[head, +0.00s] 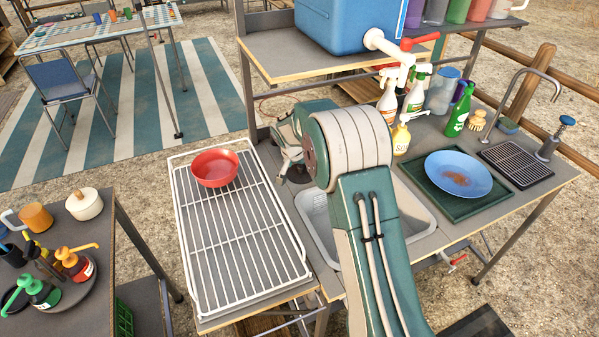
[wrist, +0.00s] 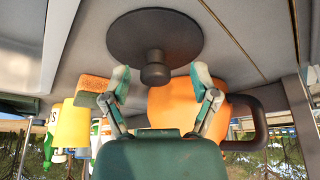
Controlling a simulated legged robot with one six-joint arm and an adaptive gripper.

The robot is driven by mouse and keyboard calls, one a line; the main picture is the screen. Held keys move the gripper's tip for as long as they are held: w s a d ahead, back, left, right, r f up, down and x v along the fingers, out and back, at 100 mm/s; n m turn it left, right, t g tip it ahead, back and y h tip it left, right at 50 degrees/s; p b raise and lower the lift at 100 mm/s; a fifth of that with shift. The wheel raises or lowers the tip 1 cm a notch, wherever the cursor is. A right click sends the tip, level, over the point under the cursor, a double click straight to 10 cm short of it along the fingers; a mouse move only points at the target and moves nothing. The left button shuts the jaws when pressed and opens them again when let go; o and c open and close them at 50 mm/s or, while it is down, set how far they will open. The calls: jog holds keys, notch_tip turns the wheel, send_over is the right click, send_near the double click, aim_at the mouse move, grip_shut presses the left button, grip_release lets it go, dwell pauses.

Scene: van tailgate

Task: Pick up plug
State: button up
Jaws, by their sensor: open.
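The plug, a dark round disc (wrist: 155,32) with a short knob (wrist: 155,70), lies on the grey counter in the wrist view. My gripper (wrist: 158,82) is open, with one fingertip on each side of the knob and a gap visible on both sides. In the head view my gripper (head: 290,150) is low over the counter between the wire rack and the sink, partly behind my arm.
An orange mug (wrist: 175,108) with a dark handle stands close behind the fingers; an orange-and-dark sponge (wrist: 93,88) and a yellow container (wrist: 74,125) are left. The sink (head: 320,225), rack (head: 240,235) with red bowl (head: 215,168), and blue plate (head: 458,174) surround my arm.

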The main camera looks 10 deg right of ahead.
jog(key=shift+w+d+f, duration=0.1)
jog(key=shift+f, duration=0.15)
jog(key=shift+d, duration=0.2)
grip_shut()
notch_tip(320, 180, up, 4)
jog(key=shift+a+f, duration=0.1)
jog(key=s+d, duration=0.1)
jog(key=s, duration=0.8)
jog(key=s+d, duration=0.2)
jog(key=s, duration=0.6)
jog(key=shift+s+d+f, duration=0.15)
jog(key=shift+s+d, duration=0.15)
jog(key=shift+s, duration=0.1)
